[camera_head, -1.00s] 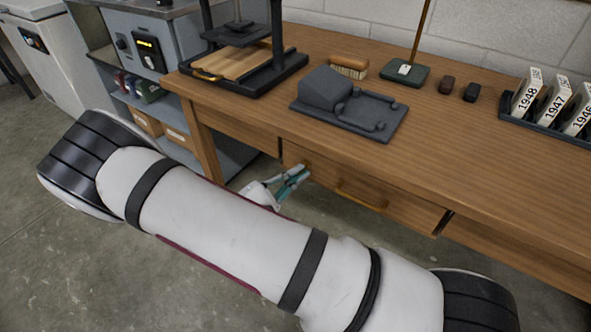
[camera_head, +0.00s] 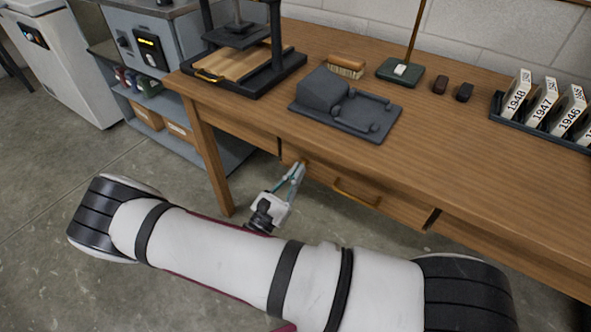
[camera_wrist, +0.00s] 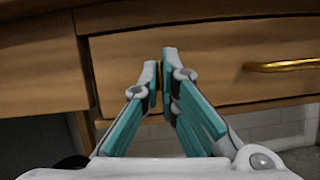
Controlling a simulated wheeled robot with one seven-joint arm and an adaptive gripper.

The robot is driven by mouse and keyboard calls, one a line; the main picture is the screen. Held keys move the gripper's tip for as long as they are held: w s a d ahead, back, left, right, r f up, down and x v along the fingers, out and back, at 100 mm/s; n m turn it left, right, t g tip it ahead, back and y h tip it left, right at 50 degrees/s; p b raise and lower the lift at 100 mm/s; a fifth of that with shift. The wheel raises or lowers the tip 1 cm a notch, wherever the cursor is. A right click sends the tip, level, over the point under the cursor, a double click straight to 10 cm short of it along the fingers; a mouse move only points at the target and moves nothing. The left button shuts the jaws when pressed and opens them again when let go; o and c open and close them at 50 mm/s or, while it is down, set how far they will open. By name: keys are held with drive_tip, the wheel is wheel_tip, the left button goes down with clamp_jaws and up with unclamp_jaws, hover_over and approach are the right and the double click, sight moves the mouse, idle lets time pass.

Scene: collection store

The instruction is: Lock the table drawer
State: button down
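The table drawer (camera_head: 336,181) is under the wooden tabletop and looks pushed in, its front about level with the table's frame. It has a brass pull handle (camera_head: 357,197), which also shows at the right of the wrist view (camera_wrist: 284,65). A small brass key (camera_wrist: 160,76) is at the left part of the drawer front, mostly hidden by the fingers. My gripper (camera_head: 302,165) is at this left part of the drawer. In the wrist view its teal-padded fingers (camera_wrist: 159,72) are nearly together with the brass piece between their tips. The lock behind them is hidden.
On the tabletop stand a black press (camera_head: 245,65), a dark grey covered shape (camera_head: 345,104), a brush (camera_head: 346,66) and a rack of numbered cards (camera_head: 541,117). A table leg (camera_head: 210,160) is left of my gripper. Floor in front is open.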

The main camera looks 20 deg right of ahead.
drive_tip(key=shift+d+n+t+y, duration=0.1)
drive_tip(key=shift+n+t+y, duration=0.3)
drive_tip(key=shift+n, duration=0.5)
drive_tip(key=c, duration=1.8)
unclamp_jaws()
drive_tip(key=shift+c, duration=0.2)
drive_tip(key=v, duration=1.2)
drive_tip(key=shift+d+f, duration=0.1)
drive_tip(key=shift+f, duration=0.05)
